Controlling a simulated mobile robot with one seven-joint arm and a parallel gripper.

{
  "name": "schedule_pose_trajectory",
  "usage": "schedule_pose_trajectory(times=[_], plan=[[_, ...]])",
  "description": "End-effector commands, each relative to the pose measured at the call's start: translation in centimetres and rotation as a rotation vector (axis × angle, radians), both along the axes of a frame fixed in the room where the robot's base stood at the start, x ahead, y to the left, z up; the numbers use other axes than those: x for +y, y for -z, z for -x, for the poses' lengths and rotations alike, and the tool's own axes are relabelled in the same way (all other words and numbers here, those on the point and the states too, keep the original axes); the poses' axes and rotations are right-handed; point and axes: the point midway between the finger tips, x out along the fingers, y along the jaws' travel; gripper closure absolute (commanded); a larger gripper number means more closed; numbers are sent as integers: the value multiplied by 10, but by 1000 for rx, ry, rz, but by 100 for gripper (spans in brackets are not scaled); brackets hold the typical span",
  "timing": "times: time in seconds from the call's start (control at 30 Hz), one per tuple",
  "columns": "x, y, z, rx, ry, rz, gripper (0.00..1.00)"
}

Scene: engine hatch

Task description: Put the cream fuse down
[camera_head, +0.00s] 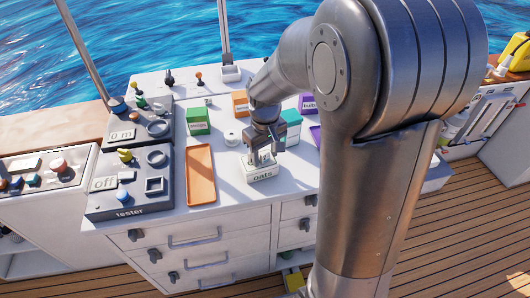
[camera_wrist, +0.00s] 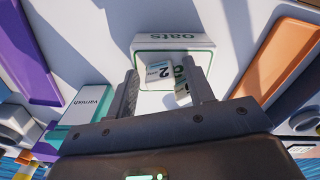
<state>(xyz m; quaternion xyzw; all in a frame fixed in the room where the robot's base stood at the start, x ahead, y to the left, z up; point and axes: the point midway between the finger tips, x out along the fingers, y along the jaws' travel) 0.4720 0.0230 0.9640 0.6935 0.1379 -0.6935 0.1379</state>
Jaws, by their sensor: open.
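My gripper (camera_head: 262,154) is over the white box labelled "oats" (camera_head: 263,179), near the front edge of the counter. In the wrist view the fingers of my gripper (camera_wrist: 165,76) are open and apart. A small pale block marked "2" (camera_wrist: 158,69), which looks like the cream fuse, lies tilted between the fingertips at the oats box (camera_wrist: 174,42). A second pale block with a green mark (camera_wrist: 182,92) lies beside it, close to the right finger. I cannot tell whether either block touches a finger. The fingers hide part of the box in the head view.
An orange tray (camera_head: 200,176) lies left of the box. A green box (camera_head: 198,121), an orange box (camera_head: 240,104) and a teal box (camera_head: 293,122) stand behind. The tester panel (camera_head: 130,185) is at the left. Drawers (camera_head: 195,240) lie below the front edge.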

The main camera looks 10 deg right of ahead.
Motion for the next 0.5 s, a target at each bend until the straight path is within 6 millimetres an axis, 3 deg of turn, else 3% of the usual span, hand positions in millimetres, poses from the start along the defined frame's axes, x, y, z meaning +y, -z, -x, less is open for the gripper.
schedule_pose_trajectory(times=[0.27,0.5], plan=[[0,-14,-1,-3,0,0,52],[0,-63,-1,-5,0,0,52]])
